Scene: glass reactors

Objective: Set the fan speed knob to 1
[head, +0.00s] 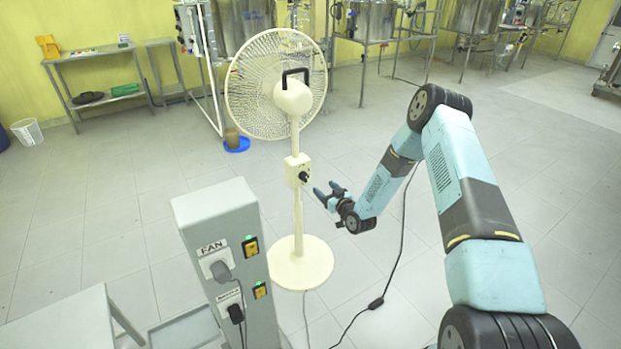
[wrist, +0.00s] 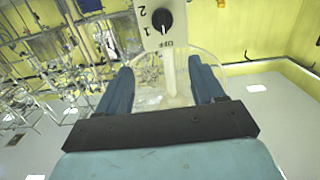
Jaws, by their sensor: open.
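A cream pedestal fan (head: 297,215) stands upright on the floor in the head view. Its control box (head: 296,163) on the pole carries a black fan speed knob (head: 304,176). In the wrist view the knob (wrist: 162,20) is at the top, with marks 2, 1 and an off label around it. A light mark on the knob appears to face the off label. My gripper (head: 327,189) is open and empty, a little to the right of the knob and apart from it. In the wrist view its two blue fingers (wrist: 160,68) are spread below the knob.
A grey pedestal (head: 222,235) with a FAN plug and lit switches stands left of the fan. A black cable (head: 376,303) lies on the floor at right. A grey table (head: 62,325) is at front left. Steel reactors (head: 370,18) stand at the back.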

